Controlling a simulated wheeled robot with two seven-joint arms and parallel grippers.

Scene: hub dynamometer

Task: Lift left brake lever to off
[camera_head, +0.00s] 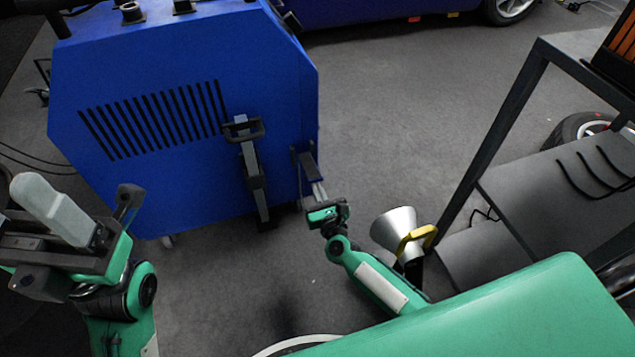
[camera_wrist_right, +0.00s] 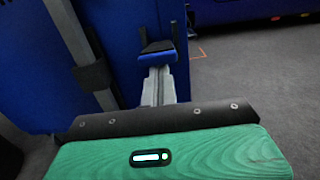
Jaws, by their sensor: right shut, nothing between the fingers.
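A lever (camera_head: 250,165) with a grey bar and black loop handle stands upright on the face of the blue cabinet. My right gripper (camera_head: 327,213) is shut and empty, close to the second lever's lower end; contact cannot be told. My left gripper (camera_head: 72,258) is at the lower left, away from both levers; its fingers are unclear.
The blue cabinet (camera_head: 150,185) has a slotted vent. A grey cone with a yellow handle (camera_head: 396,228) is right of my right gripper. A dark metal rack (camera_head: 530,175) stands at right. Grey floor is open between cabinet and rack. A blue car (camera_head: 380,10) is behind.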

